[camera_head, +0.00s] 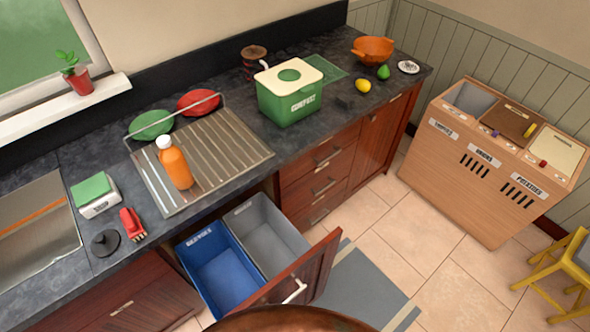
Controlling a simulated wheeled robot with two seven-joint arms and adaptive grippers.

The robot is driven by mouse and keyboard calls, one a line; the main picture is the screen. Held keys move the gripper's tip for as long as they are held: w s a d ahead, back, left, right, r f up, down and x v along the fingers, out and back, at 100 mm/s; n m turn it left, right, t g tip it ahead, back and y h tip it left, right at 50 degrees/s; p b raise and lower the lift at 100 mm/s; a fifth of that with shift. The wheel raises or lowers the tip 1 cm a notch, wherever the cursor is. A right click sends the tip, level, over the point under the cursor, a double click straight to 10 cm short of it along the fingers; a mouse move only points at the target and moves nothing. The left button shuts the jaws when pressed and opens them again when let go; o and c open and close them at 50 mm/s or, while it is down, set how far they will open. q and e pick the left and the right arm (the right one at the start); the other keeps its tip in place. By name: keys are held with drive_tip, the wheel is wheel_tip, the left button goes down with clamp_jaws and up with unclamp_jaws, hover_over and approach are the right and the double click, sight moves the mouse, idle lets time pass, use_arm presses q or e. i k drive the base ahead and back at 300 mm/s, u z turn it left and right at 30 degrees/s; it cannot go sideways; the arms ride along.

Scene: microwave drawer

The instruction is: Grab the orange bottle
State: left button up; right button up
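The orange bottle (176,166) has a white cap and stands upright on the grey ribbed drainboard (236,147) on the counter. Nothing touches or covers it in the head view. Neither of my grippers shows in this view.
An open drawer below holds a blue bin (217,275) and a grey bin (266,236). A green compost box (290,96) stands right of the drainboard. Green (152,125) and red (198,100) plates stand behind the bottle.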

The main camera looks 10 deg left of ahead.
sight(172, 159)
drive_tip(key=z, duration=0.25)
drive_tip(key=k, duration=0.95)
drive_tip(key=u, duration=0.4)
